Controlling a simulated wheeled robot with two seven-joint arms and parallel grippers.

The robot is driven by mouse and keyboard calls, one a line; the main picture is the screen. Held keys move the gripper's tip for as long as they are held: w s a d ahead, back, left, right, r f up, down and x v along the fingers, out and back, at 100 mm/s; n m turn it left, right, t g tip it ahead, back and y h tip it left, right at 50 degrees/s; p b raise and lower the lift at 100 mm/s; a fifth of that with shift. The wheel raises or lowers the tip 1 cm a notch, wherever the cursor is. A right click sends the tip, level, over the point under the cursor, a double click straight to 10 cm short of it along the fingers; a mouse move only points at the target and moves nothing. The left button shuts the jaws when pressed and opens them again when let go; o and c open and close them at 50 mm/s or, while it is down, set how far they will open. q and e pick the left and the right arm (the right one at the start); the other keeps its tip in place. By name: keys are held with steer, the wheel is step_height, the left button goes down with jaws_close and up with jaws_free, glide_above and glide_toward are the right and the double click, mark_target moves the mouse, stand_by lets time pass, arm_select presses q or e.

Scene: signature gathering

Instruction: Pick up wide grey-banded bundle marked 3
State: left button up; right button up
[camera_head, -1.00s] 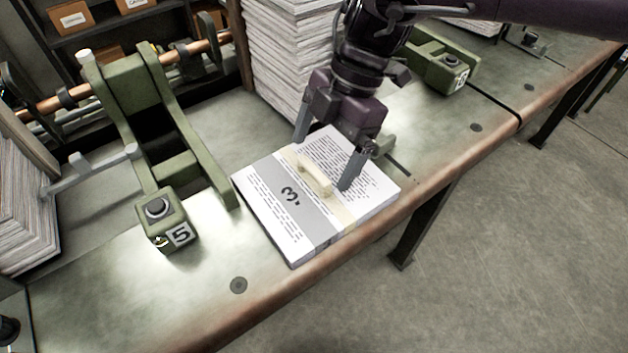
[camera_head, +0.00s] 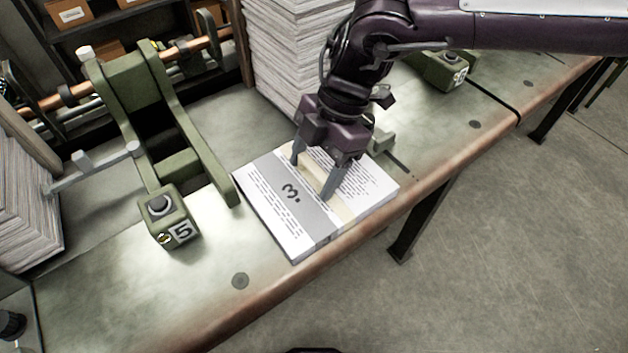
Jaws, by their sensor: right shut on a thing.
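The bundle marked 3 (camera_head: 272,208) is a stack of printed white sheets with a wide grey band and a cream strap. It lies flat on the green bench (camera_head: 110,290) near the front edge. My right gripper (camera_head: 309,181) is over the bundle, its fingers down at the cream strap handle (camera_head: 318,180), shut on it. The fingers hide much of the handle. A dark part at the left edge is too little to tell as my left gripper.
A green press with a block marked 5 (camera_head: 168,216) stands left of the bundle. A tall paper stack (camera_head: 283,60) rises behind it. Another paper stack (camera_head: 24,205) is at far left. Another marked green block (camera_head: 446,72) is at back right. Bench space in front-left is clear.

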steer(key=shift+c, duration=1.1)
steer(key=shift+r, duration=0.1)
steer(key=shift+r, duration=0.15)
